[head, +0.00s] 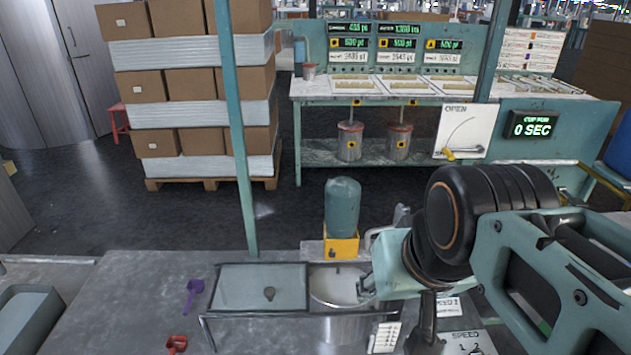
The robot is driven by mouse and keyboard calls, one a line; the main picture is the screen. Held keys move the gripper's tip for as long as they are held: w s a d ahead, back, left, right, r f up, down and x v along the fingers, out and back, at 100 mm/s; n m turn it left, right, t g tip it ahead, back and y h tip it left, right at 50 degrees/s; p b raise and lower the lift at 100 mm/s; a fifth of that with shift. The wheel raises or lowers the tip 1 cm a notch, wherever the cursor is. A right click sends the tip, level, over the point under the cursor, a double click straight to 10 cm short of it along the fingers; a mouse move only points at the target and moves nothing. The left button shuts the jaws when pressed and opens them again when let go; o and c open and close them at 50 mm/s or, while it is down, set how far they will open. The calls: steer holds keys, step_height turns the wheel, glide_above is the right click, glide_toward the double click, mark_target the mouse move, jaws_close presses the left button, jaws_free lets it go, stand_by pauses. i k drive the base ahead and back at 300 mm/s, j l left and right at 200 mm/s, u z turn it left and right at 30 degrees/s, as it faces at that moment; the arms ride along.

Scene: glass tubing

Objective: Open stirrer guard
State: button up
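A teal motor-like cylinder (342,206) stands behind the pot on a yellow block (341,245). My gripper (369,286) is at the pot's right side, apart from the knob. My wrist hides much of it, so I cannot tell whether its fingers are open or shut.
A purple scoop (193,294) and a red scoop (176,344) lie on the grey bench (120,300) to the left. A teal post (239,150) rises behind the panel. Speed labels (466,341) are at lower right. The bench's left part is mostly clear.

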mark_target(340, 247)
steer(key=l+u, duration=1.05)
steer(key=j, duration=0.35)
steer(key=i+j, duration=0.1)
steer(key=j, duration=0.2)
steer(key=k+l, duration=0.1)
steer(key=l, duration=0.4)
